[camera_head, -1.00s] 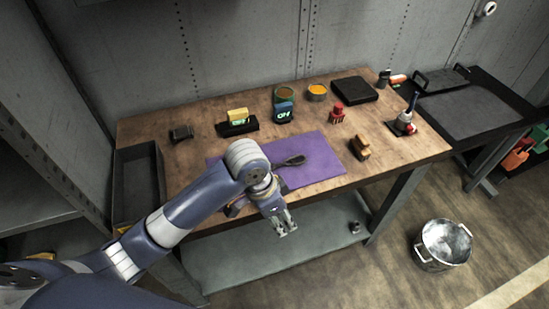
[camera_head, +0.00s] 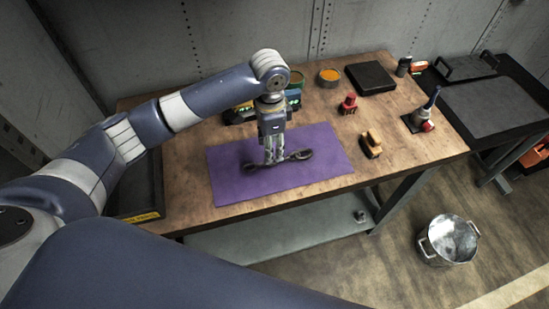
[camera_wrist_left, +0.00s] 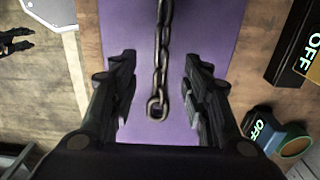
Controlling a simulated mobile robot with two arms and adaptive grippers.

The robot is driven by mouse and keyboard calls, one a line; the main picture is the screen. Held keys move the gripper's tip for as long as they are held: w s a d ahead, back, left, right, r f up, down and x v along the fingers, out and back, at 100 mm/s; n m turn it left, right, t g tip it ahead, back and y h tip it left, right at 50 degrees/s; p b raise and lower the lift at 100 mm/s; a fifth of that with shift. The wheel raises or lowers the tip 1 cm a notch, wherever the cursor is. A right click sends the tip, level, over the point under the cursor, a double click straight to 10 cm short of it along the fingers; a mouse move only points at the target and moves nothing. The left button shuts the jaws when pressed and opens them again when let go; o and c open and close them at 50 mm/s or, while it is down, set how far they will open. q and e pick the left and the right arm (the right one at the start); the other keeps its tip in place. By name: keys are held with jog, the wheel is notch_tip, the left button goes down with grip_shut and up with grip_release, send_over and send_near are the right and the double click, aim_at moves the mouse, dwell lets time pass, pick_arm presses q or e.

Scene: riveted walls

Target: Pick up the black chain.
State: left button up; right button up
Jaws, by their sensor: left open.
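The black chain (camera_head: 297,156) lies on the purple mat (camera_head: 232,185) on the workbench. In the left wrist view the chain (camera_wrist_left: 161,50) runs from the top edge down to an end link between the fingers. My left gripper (camera_head: 274,160) points down over the chain towards its left part, and hides some of it. In the wrist view its two fingers (camera_wrist_left: 158,92) are open, one on each side of the chain, with mat showing between. I cannot tell whether the fingertips touch the mat. My right gripper is not seen in the head view.
Behind the mat stand an orange-topped tin (camera_head: 329,77), a red item (camera_head: 348,103) and a black slab (camera_head: 371,77). A tan-topped block (camera_head: 371,144) sits right of the mat. Devices reading OFF (camera_wrist_left: 262,130) stand near the gripper. A metal pot (camera_head: 448,240) stands on the floor.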

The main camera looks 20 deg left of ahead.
aim_at(274, 158)
pick_arm(q)
jog(key=f, duration=0.1)
jog(key=f+p, duration=0.1)
jog(key=f, duration=0.2)
jog(key=shift+w+d+f, duration=0.35)
jog(key=shift+d, duration=0.05)
jog(key=shift+f+p, duration=0.3)
jog(key=shift+f, duration=0.2)
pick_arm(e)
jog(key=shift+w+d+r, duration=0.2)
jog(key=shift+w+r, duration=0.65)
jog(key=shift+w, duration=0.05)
pick_arm(q)
grip_shut()
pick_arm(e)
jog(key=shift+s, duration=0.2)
